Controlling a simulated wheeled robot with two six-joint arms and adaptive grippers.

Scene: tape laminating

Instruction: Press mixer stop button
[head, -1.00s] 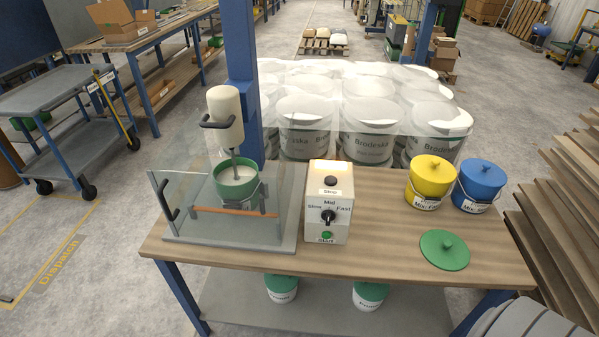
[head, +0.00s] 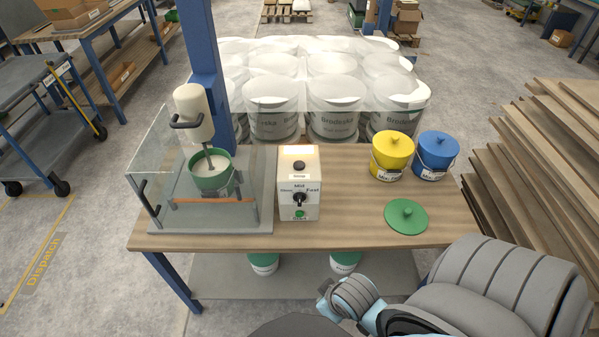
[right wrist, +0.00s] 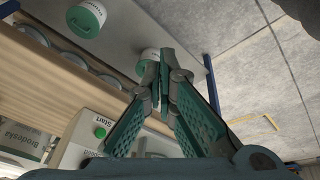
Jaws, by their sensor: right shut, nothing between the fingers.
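The mixer control box (head: 285,185) is white and stands on the wooden table. Its dark stop button (head: 299,165) is near the top above a "Stop" label, with a speed knob (head: 299,198) and green start button (head: 300,214) below. The top of the box glows orange-white. In the right wrist view the box (right wrist: 75,152) is at the lower left with its start button (right wrist: 100,132); the stop button is not visible there. My right gripper (right wrist: 164,62) is shut and empty, apart from the box. My left gripper is not in view.
The mixer (head: 193,115) stands left of the box over a green bucket (head: 210,182), behind a clear guard (head: 150,170). Yellow (head: 391,160) and blue (head: 434,158) buckets and a green lid (head: 406,215) are at the right. The table front between box and lid is clear.

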